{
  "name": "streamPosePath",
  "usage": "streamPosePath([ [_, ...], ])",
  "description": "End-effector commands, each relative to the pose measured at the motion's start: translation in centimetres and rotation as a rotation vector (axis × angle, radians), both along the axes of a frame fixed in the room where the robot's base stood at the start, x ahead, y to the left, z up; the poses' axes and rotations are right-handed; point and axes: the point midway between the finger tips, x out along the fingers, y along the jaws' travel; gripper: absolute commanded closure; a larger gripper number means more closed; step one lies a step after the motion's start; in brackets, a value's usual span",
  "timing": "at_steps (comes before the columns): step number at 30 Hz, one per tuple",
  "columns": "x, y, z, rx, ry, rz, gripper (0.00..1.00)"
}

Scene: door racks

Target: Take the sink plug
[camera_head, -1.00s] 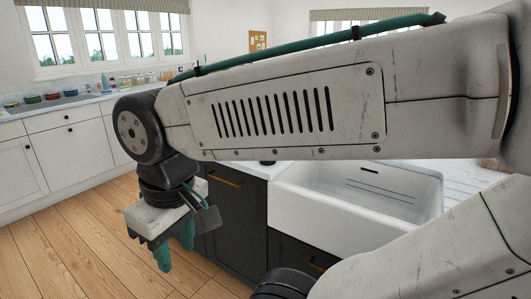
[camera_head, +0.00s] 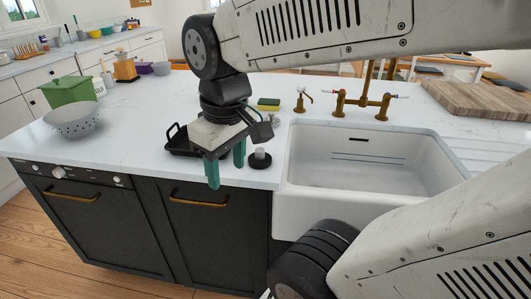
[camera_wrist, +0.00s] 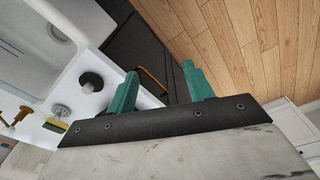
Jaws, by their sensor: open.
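A small round black piece with a stubby knob, which looks like the sink plug (camera_head: 260,161), sits on the white counter just left of the sink. It also shows as a black disc in the wrist view (camera_wrist: 91,82), left of the fingers. My gripper (camera_head: 226,170) is open and empty, with its teal fingers pointing down near the counter's front edge, left of the plug in the head view. In the wrist view, my gripper (camera_wrist: 160,82) has its fingers spread apart, with dark cabinet and wooden floor beyond them. The plug is not between them.
The white sink (camera_head: 350,150) lies to the right, with brass taps (camera_head: 362,100) behind. A black tray (camera_head: 182,146) is partly behind my gripper. A sponge (camera_head: 268,104) lies farther back.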

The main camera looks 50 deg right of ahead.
Motion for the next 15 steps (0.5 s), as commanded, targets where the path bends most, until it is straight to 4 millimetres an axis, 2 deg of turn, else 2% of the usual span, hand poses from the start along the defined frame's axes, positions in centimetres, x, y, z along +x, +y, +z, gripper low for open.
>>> streamPosePath([
  [3, 4.1, -4.3, -0.2, -0.011, 0.035, 0.077, 0.48],
  [7, 8.0, -10.3, -1.3, -0.016, 0.062, 0.188, 0.48],
  [12, 10.8, -17.8, -3.6, -0.013, 0.087, 0.319, 0.48],
  [15, 11.5, -20.9, -4.8, -0.009, 0.094, 0.375, 0.48],
])
